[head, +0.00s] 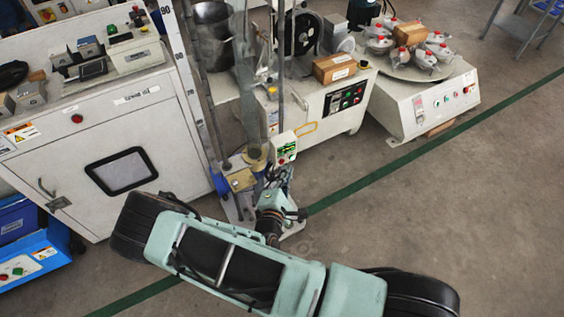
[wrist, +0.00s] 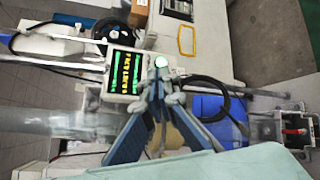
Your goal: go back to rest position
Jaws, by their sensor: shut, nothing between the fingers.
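My gripper (wrist: 159,78) shows in the wrist view with its two blue fingers angled together and their tips meeting; nothing is held between them. I cannot tell whether the tips touch the button. In the head view my arm reaches from the bottom toward the drop-test stand, where the control box (head: 285,148) hangs on a post. The fingers are hard to make out there.
A tall clear tube (head: 245,80) and posts rise beyond my arm. A white cabinet (head: 90,130) stands left, with a blue bin unit (head: 30,240) below. A machine with a cardboard box (head: 334,68) and a turntable machine (head: 420,100) stand behind. The floor (head: 460,210) at right is clear.

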